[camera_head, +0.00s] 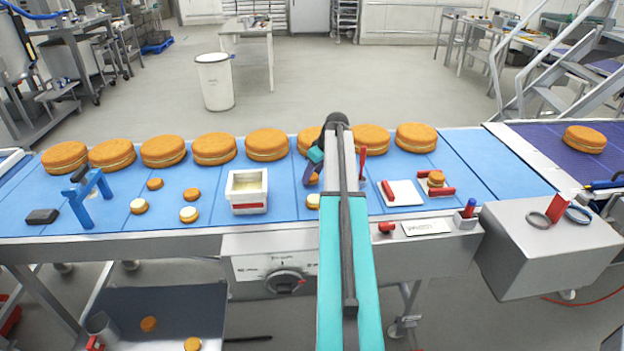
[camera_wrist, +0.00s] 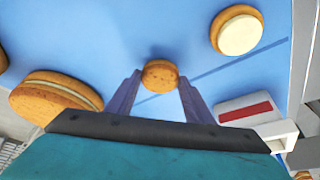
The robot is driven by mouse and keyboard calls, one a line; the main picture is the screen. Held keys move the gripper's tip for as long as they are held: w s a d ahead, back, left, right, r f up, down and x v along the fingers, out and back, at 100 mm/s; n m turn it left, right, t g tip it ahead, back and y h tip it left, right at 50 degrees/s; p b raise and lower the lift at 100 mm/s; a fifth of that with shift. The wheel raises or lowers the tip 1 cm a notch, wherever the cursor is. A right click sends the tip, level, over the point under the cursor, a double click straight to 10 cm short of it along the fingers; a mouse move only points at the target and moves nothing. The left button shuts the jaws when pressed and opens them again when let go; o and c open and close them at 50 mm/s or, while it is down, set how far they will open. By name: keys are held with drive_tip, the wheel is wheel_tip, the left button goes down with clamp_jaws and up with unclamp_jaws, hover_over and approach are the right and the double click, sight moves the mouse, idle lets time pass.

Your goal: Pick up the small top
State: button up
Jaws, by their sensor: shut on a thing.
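My gripper (camera_wrist: 160,77) is shut on a small top (camera_wrist: 160,72), a plain golden-brown round held between the two purple fingers in the wrist view. In the head view the held top (camera_head: 313,179) is partly hidden by my arm, and I cannot tell whether it touches the blue belt. A cream-covered small round (camera_head: 313,201) lies just in front of it; a cream-covered round also shows at the upper right of the wrist view (camera_wrist: 237,32). Two other plain small rounds (camera_head: 154,184) (camera_head: 191,194) lie further left, near two cream-covered ones (camera_head: 139,206) (camera_head: 189,214).
A white cream box (camera_head: 248,207) stands left of my arm. Several large filled cakes (camera_head: 214,149) line the belt's far side. Right of my arm are a white board (camera_head: 405,194) and another with a small filled round (camera_head: 436,178). A blue arch stand (camera_head: 90,201) is at left.

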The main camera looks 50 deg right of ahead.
drive_tip(key=shift+r+b, duration=0.3)
drive_tip(key=shift+r, duration=0.35)
drive_tip(key=s+a+b, duration=0.1)
drive_tip(key=s, duration=0.4)
drive_tip(key=s+a+r+b, duration=0.1)
drive_tip(key=s+b, duration=0.1)
drive_tip(key=s, duration=0.3)
drive_tip(key=s+a+r+b, duration=0.1)
drive_tip(key=s, duration=0.4)
drive_tip(key=shift+s, duration=0.4)
